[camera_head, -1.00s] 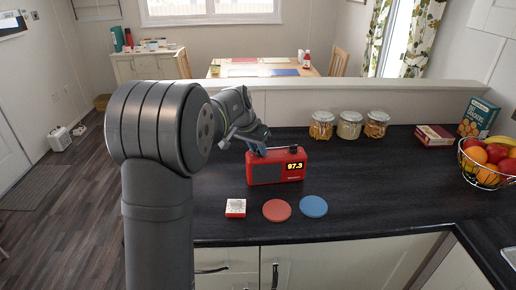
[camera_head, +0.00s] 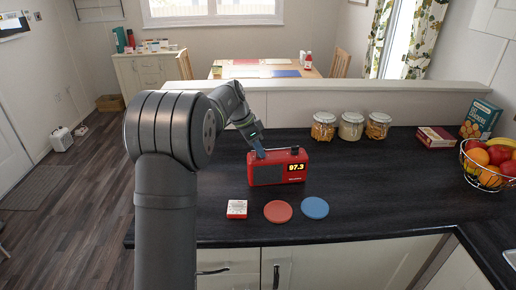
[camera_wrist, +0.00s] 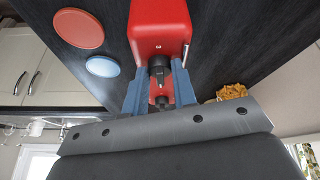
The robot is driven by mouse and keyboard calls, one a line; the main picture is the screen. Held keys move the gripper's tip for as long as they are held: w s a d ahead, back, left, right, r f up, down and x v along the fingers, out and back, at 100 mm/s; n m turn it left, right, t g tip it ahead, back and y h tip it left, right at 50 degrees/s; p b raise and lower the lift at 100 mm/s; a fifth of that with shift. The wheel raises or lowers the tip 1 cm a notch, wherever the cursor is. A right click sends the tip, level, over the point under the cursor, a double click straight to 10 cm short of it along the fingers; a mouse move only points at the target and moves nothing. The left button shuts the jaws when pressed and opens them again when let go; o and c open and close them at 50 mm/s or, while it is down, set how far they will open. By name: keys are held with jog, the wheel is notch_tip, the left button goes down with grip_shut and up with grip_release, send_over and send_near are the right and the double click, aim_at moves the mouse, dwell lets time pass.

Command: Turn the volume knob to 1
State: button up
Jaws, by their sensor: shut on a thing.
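The red radio (camera_head: 265,175) stands upright on the dark counter, its lit display reading 97.3. My gripper (camera_head: 259,154) is at the top left of the radio. In the wrist view the radio (camera_wrist: 160,20) is at the top, and a black knob (camera_wrist: 159,64) sticks out from it. My gripper's two blue fingers (camera_wrist: 159,74) are shut on this knob, one on each side. The knob's setting and any number marks cannot be read in either view.
A red and white box (camera_head: 236,209), a red disc (camera_head: 278,211) and a blue disc (camera_head: 315,208) lie in front of the radio. Several lidded jars (camera_head: 351,126) stand behind it to the right. A fruit basket (camera_head: 488,176) is at the far right. The counter's middle right is clear.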

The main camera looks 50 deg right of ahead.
dwell(0.4)
jog(key=o, duration=0.7)
jog(key=v, duration=1.7)
jog(key=shift+r, duration=0.15)
jog(key=shift+a, duration=0.1)
jog(key=x, duration=1.7)
jog(key=shift+f, duration=0.2)
